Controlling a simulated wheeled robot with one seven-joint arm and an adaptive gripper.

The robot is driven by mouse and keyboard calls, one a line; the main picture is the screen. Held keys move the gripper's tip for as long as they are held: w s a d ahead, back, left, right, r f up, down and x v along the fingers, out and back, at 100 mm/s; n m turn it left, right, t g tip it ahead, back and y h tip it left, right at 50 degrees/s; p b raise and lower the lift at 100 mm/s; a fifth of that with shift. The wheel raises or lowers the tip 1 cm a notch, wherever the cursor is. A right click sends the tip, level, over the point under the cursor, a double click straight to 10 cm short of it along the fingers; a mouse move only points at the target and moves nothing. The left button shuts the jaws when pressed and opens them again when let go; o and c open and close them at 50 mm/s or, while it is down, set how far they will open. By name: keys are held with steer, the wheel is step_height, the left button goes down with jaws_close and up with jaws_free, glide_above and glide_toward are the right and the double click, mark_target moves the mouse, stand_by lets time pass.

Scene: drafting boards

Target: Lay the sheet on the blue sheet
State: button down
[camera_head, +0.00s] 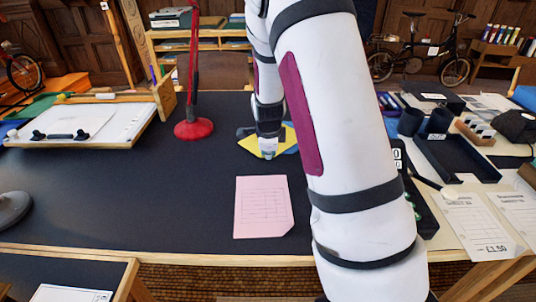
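A pink sheet (263,208) with faint printed lines lies flat on the dark desk in the middle front. Farther back, a yellow sheet (284,145) lies over or just above a blue sheet (245,131); only a blue edge and corner show around it. My gripper (268,154) points down at the yellow sheet, in front of its middle. The fingertips are small and close to the sheet, so I cannot tell whether they touch or grip it. My arm hides part of both sheets on the right.
A red lamp base (194,129) stands left of the yellow sheet. A drawing board (85,122) is at the far left. A black tray (458,155) and price papers (478,225) are at the right. The desk around the pink sheet's left is clear.

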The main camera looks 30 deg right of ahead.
steer(key=shift+f, duration=0.15)
steer(key=c, duration=1.8)
jaws_free()
steer(key=shift+r, duration=0.3)
steer(key=s+a+r+n+y+p, duration=0.1)
steer(key=s+a+r+n+p, duration=0.15)
steer(key=s+a+r, duration=0.45)
steer(key=s+a+r+n+y+p, duration=0.1)
steer(key=s+a+r+n, duration=0.25)
steer(key=r, duration=0.65)
steer(key=s+a+r+n+g, duration=0.1)
steer(key=s+a+r+n, duration=0.1)
steer(key=s+n, duration=0.4)
steer(key=s+a+r+n, duration=0.2)
steer(key=s+a+n, duration=0.2)
steer(key=s, duration=0.8)
steer(key=s+a+r+n+g, duration=0.1)
steer(key=s+a+r+n, duration=0.1)
steer(key=s+n, duration=0.6)
steer(key=shift+s+a+r+n+g+y, duration=0.35)
steer(key=shift+s+a, duration=0.25)
steer(key=shift+s, duration=0.25)
